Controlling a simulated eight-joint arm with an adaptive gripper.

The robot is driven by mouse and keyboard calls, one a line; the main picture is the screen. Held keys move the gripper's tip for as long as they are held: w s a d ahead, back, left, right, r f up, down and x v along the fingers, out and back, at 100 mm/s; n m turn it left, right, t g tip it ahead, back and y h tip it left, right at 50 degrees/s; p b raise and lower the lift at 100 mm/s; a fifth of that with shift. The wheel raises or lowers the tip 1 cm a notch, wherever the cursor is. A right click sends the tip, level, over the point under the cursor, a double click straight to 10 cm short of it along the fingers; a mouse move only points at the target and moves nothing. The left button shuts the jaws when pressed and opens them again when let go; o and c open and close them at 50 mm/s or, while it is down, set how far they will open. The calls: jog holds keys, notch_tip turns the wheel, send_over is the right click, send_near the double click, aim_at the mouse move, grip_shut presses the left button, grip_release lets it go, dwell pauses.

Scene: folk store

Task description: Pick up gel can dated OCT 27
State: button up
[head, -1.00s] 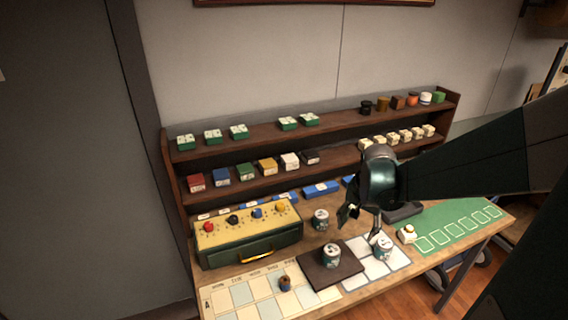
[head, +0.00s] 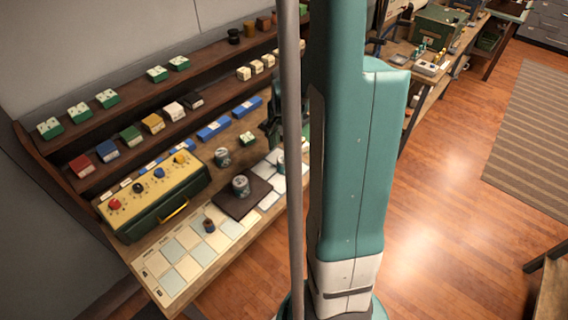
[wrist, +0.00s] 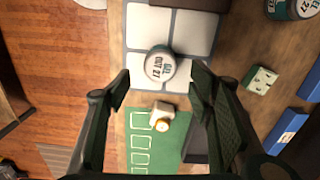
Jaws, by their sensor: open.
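The gel can (wrist: 160,67) stands on the white grid sheet (wrist: 196,30) in the wrist view; its lid label seems to read GEL and OCT 27, in small blurred print. My gripper (wrist: 158,74) is open and empty, with one finger on each side of this can in the picture; I cannot tell how far above it they are. In the head view this can (head: 281,166) shows only partly behind my own body.
A green-and-white box (wrist: 262,80) and blue boxes (wrist: 287,130) lie to the right. A yellow-topped case (head: 152,190) and shelves (head: 90,118) stand at the left.

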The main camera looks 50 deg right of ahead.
aim_at(284, 159)
dwell(0.3)
jog(key=shift+f, duration=1.3)
jog(key=shift+f, duration=0.1)
jog(key=shift+a+f, duration=0.2)
jog(key=shift+f, duration=2.3)
jog(key=shift+c, duration=0.5)
jog(key=c, duration=1)
